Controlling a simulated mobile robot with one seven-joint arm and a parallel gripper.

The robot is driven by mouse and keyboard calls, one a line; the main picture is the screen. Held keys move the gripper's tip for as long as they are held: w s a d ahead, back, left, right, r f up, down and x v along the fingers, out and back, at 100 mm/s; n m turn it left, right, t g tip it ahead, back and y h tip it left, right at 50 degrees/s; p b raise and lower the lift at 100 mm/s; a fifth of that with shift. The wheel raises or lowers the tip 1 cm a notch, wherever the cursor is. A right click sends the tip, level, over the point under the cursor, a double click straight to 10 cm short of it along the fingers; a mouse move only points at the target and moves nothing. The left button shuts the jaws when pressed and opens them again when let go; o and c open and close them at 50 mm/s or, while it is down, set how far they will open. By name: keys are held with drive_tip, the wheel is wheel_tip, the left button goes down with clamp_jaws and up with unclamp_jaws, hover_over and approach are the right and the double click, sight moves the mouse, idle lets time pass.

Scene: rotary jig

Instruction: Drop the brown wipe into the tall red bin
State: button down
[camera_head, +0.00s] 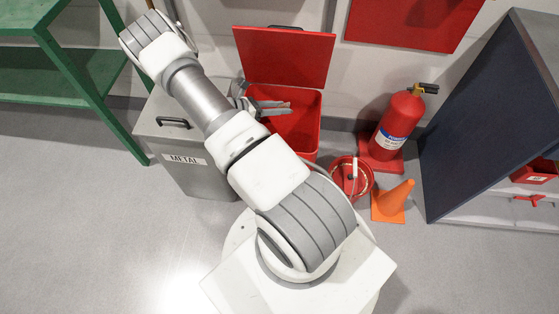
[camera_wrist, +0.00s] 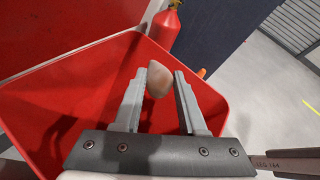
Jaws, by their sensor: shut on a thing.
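The tall red bin (camera_head: 311,130) stands against the wall with its lid (camera_head: 285,58) raised. In the wrist view the bin's open mouth, with its red rim and inner wall (camera_wrist: 50,115), lies below my gripper (camera_wrist: 161,76). My gripper is shut on the brown wipe (camera_wrist: 157,84), a small pale brown bundle between the fingertips. In the head view my gripper (camera_head: 274,106) is over the bin opening, toward its left side. The wipe is too small to make out clearly there.
A grey metal bin labelled METAL (camera_head: 190,176) stands left of the red bin. A red bucket (camera_head: 352,178), an orange cone (camera_head: 394,202) and a fire extinguisher (camera_head: 399,125) stand to the right. A green shelf (camera_head: 80,75) is at the left.

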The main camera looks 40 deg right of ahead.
wheel_tip(320, 180, down, 4)
drive_tip(key=shift+f+b, duration=0.1)
drive_tip(key=shift+b, duration=1.05)
drive_tip(key=shift+c, duration=1.9)
unclamp_jaws()
drive_tip(key=shift+a, duration=0.1)
drive_tip(key=p+v, duration=0.2)
drive_tip(key=v, duration=1.5)
drive_tip(key=shift+w, duration=0.15)
drive_tip(key=shift+a, duration=0.1)
